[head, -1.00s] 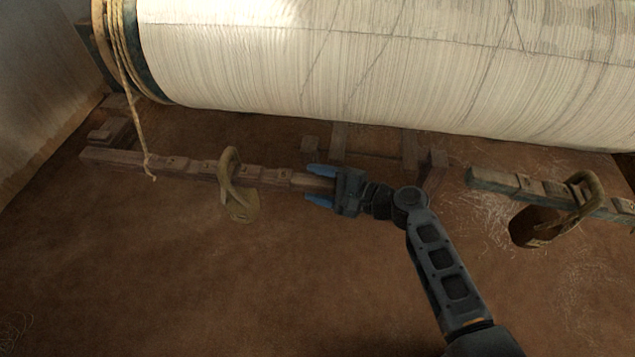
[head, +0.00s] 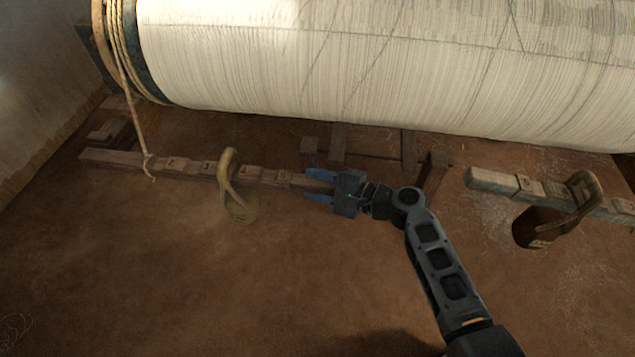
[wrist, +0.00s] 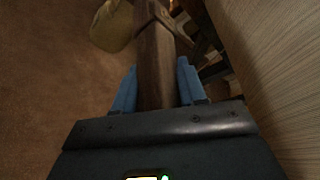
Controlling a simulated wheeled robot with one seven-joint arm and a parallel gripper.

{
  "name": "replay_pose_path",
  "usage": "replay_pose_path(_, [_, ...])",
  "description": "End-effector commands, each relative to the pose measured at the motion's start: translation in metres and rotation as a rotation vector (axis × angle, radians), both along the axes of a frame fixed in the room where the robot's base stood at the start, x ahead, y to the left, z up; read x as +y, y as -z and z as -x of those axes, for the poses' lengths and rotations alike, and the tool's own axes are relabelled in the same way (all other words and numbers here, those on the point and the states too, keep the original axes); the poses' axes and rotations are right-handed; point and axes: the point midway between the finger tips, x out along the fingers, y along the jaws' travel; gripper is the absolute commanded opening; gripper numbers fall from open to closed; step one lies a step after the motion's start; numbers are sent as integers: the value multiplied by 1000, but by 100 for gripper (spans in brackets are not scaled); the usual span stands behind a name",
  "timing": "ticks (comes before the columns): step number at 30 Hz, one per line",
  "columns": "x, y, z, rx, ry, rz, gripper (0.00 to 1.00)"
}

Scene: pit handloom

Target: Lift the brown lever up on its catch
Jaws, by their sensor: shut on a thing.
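The brown lever (head: 190,169) is a long notched wooden bar, running left to right below the big white roll in the head view. A tan looped weight (head: 240,205) hangs on it. My gripper (head: 312,184) is shut on the lever's right end, one blue finger on each side. In the wrist view the lever (wrist: 154,65) runs away between both fingers (wrist: 156,88), with the weight (wrist: 112,28) beyond at upper left. I cannot tell which part is the catch.
The white thread roll (head: 380,65) spans the top, close above the lever. A cord (head: 137,125) drops to the lever's left part. A wooden post (head: 433,170) stands right of my gripper. A second bar (head: 492,180) with its own weight (head: 540,225) lies at right. The front floor is clear.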

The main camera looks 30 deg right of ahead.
Motion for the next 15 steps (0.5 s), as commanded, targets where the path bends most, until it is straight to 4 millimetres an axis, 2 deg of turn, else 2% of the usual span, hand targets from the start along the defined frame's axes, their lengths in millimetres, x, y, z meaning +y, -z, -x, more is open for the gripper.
replay_pose_path(6, [0, -3, 0, 3, 0, 2, 0])
replay_pose_path(15, [2, -38, -1, 30, -2, 40, 0])
